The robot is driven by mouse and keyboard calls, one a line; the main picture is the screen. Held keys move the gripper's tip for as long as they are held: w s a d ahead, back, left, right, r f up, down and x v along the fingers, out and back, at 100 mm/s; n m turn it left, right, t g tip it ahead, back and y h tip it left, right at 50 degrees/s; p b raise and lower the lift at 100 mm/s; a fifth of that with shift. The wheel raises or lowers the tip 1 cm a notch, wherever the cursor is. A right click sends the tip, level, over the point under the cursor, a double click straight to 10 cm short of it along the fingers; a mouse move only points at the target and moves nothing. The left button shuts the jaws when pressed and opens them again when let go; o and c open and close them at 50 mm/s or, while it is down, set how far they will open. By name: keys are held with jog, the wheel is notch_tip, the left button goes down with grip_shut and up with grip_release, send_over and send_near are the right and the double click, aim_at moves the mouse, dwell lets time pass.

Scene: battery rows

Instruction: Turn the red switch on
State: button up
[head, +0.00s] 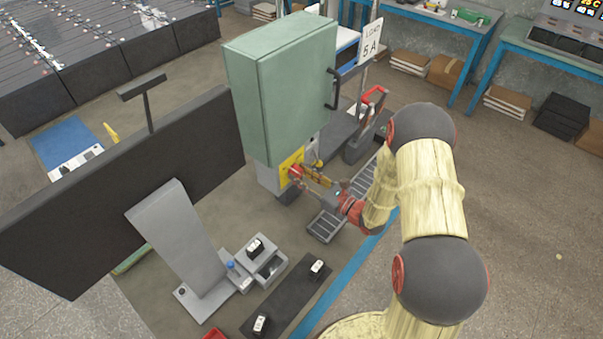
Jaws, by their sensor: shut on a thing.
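The red switch (295,172) is small in the head view. It sits on a yellow plate (287,162) low on the grey post, just below the green cabinet. My gripper (304,175) reaches it from the right and is shut on the red switch. The fingers cover part of the switch, so its exact turn angle cannot be told.
The green cabinet (280,90), with a black handle, stands right above the gripper. A dark panel (120,190) stands to the left. A "LOAD 5A" sign (371,42) is behind. Open floor lies to the right.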

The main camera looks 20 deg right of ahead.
jog(key=m+p, duration=0.4)
jog(key=m, duration=0.3)
jog(key=shift+a+r+p, duration=0.1)
jog(key=shift+r+p, duration=0.05)
jog(key=shift+p, duration=0.2)
jog(key=m+p, duration=0.2)
jog(key=m, duration=0.2)
jog(key=shift+m, duration=0.4)
jog(key=shift+m+p, duration=0.95)
jog(key=shift+m, duration=0.55)
jog(key=shift+s, duration=0.1)
jog(key=o, duration=1.1)
jog(key=shift+o, duration=0.2)
jog(key=v, duration=1.2)
